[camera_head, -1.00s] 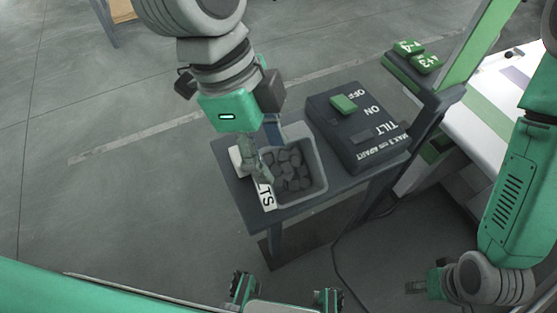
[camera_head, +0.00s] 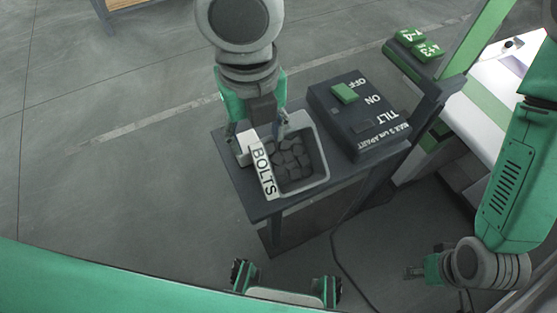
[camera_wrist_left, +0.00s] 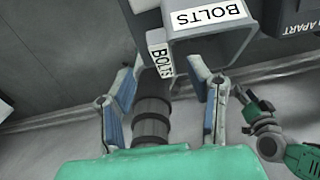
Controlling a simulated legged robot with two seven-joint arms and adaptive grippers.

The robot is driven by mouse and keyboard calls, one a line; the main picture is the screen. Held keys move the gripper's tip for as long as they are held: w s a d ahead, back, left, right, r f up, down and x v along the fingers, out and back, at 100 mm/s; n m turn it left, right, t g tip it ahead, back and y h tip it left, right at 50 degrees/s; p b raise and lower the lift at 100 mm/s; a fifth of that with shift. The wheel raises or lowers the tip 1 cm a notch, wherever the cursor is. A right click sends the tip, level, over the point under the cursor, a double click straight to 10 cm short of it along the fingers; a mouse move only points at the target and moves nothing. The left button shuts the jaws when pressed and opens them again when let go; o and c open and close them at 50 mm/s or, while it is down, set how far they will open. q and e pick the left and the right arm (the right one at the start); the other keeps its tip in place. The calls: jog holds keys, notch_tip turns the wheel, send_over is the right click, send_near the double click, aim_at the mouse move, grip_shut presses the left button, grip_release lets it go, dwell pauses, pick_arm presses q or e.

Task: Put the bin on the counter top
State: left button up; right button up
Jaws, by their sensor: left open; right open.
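The grey bin (camera_head: 322,160), full of dark lumps and labelled BOLTS, stands upright on a small dark table (camera_head: 262,211). A small white block (camera_head: 246,142) sits at its far left corner. In the left wrist view, the bin (camera_wrist_left: 215,48) is at the top, with the block (camera_wrist_left: 160,55), also labelled BOLTS, beside it. My left gripper (camera_head: 258,132) is open at the bin's far left corner, its fingers apart; in the left wrist view, it (camera_wrist_left: 165,95) holds nothing. My right gripper (camera_head: 413,272) is open and empty at lower right, away from the bin.
A dark control box (camera_head: 352,125) with a green button stands on the table right of the bin. A green-edged white surface (camera_head: 485,98) lies further right, behind a green post (camera_head: 480,40). Open floor is at left. A cable runs along the floor.

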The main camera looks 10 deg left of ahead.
aim_at(264, 157)
pick_arm(q)
jog(key=shift+d+f, duration=0.3)
jog(key=shift+f, duration=0.25)
jog(key=shift+d+f, duration=0.25)
jog(key=shift+f, duration=0.3)
jog(key=f+b, duration=0.1)
jog(key=f, duration=0.1)
jog(key=a+f+b, duration=0.1)
jog(key=f+b, duration=0.1)
jog(key=f, duration=0.1)
jog(key=shift+a+f, duration=0.25)
jog(key=shift+f, duration=0.05)
jog(key=shift+d, duration=0.4)
jog(key=c, duration=0.8)
jog(key=shift+d, duration=0.25)
grip_shut()
pick_arm(e)
jog(key=f, duration=0.1)
jog(key=d+f, duration=0.1)
jog(key=f, duration=0.1)
jog(key=shift+d+f, duration=0.2)
jog(key=shift+f, duration=0.1)
